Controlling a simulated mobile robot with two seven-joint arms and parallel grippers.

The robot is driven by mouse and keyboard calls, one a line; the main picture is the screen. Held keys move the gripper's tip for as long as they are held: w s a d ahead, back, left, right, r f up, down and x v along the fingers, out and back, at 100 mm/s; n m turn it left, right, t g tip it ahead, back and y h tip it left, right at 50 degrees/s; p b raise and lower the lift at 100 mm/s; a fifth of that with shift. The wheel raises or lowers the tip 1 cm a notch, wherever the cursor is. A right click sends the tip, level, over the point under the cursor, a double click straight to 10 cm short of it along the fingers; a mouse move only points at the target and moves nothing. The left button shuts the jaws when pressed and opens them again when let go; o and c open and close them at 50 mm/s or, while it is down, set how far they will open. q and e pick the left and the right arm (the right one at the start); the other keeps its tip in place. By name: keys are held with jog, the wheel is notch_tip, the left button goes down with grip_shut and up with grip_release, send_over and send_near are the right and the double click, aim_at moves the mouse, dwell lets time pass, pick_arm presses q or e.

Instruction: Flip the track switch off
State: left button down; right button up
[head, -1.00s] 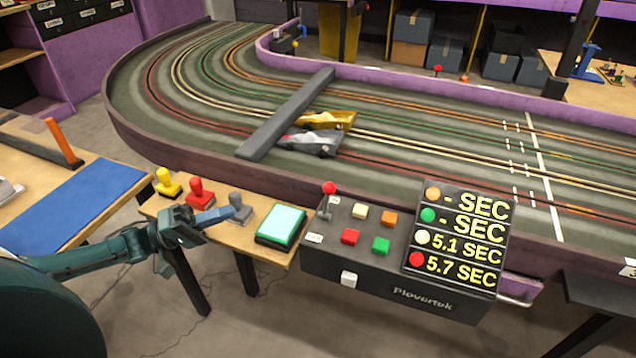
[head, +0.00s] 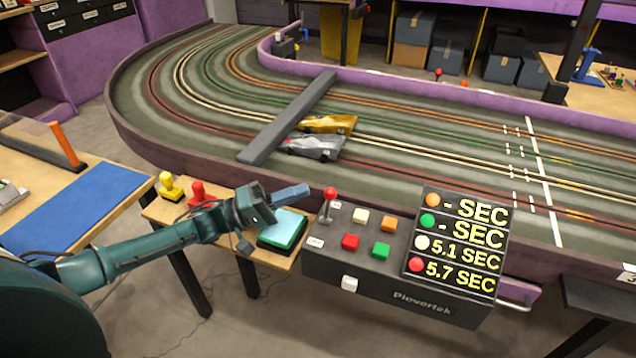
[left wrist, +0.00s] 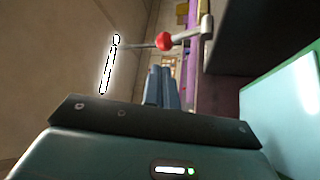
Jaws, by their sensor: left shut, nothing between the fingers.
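The track switch is a lever with a red ball knob (head: 330,194) on the left end of the dark control box (head: 375,292). Its stem leans slightly and stands up from the box top. In the left wrist view the red knob (left wrist: 165,42) and its metal stem show just beyond my fingertips. My left gripper (head: 304,190) is shut and empty, a little to the left of the knob, with its blue fingers pointing toward it. A small gap seems to separate them. My right gripper is not in view.
The box carries white, orange, red and green buttons and a time display (head: 458,240). A teal-topped pad (head: 284,232) lies under my left gripper. Yellow (head: 170,186) and red (head: 198,194) controllers stand left of it. The slot track with two cars (head: 314,147) lies behind.

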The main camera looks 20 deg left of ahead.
aim_at(328, 206)
pick_arm(q)
jog(key=x, duration=0.5)
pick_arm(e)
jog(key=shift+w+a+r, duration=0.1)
pick_arm(q)
jog(key=shift+s, duration=0.15)
jog(key=shift+s+m+h+b, duration=0.1)
jog(key=shift+m+h+b, duration=0.2)
jog(key=shift+m+b, duration=0.1)
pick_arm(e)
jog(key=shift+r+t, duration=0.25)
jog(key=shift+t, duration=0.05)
